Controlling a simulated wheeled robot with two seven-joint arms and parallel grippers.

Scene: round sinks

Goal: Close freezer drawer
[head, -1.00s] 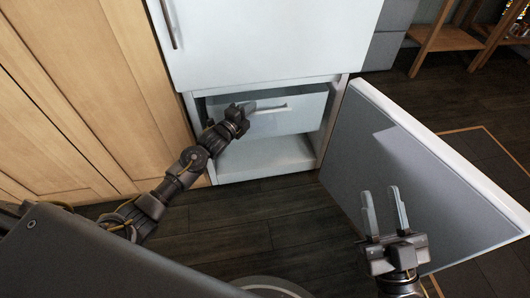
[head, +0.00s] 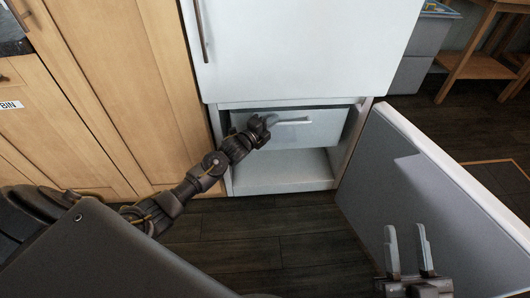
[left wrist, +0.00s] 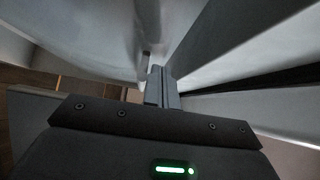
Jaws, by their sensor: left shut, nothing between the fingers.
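The freezer drawer (head: 318,133) is a pale box front with a light bar handle (head: 293,122), inside the lower compartment of the white fridge. In the head view it sits near the compartment's frame, with a dark gap above it. My left gripper (head: 270,121) is at the left part of the drawer front, beside the handle's left end; whether it touches cannot be told. In the left wrist view its fingers (left wrist: 162,88) are together with nothing between them, close to pale surfaces. My right gripper (head: 408,249) is open and empty, in front of the open door.
The freezer door (head: 425,190) stands wide open on the right. The upper fridge door (head: 310,50) is shut. Wooden cabinets (head: 110,90) line the left side. An empty compartment floor (head: 285,172) shows below the drawer. Dark floor (head: 270,235) in front is clear.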

